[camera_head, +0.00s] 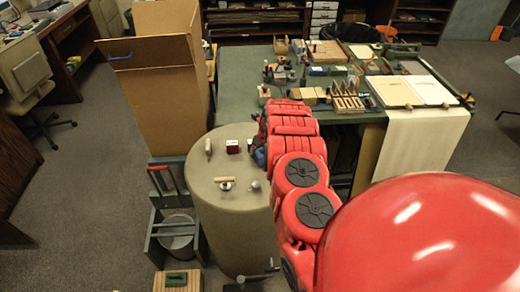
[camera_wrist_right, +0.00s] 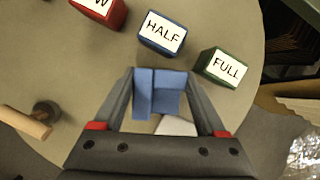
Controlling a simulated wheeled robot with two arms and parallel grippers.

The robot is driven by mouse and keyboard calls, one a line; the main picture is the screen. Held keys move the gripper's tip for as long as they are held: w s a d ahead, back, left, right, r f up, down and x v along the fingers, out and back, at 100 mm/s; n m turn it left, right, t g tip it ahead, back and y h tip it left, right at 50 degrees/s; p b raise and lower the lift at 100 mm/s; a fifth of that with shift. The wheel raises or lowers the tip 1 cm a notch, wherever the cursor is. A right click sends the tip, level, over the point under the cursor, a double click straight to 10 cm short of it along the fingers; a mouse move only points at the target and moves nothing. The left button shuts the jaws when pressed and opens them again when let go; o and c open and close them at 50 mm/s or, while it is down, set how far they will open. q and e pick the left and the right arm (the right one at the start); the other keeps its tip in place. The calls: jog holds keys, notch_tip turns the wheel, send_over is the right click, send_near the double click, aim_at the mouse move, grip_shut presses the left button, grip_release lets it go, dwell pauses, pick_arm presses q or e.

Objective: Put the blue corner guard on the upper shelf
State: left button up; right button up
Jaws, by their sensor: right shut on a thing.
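The blue corner guard (camera_wrist_right: 158,92) is between the fingertips of my right gripper (camera_wrist_right: 160,88) in the right wrist view. The gripper is shut on it, over the round grey-beige table. In the head view my red right arm reaches from the lower right to the table's right edge. There the right gripper (camera_head: 259,155) is mostly hidden by the arm, and the guard cannot be made out clearly. Open shelves (camera_head: 415,20) stand at the back; which one is the upper shelf I cannot tell. My left gripper is not in view.
The round table (camera_head: 225,225) also bears a red block (camera_head: 232,146), a blue HALF block (camera_wrist_right: 162,33), a green FULL block (camera_wrist_right: 222,68) and wooden-handled tools (camera_head: 209,150). A tall cardboard box (camera_head: 165,90) stands behind left. A crowded worktable (camera_head: 235,95) lies beyond.

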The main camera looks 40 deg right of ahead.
jog(key=shift+f, duration=0.35)
jog(key=o, duration=0.9)
jog(key=shift+f, duration=0.2)
jog(key=shift+o, duration=0.7)
jog(key=shift+r, duration=0.1)
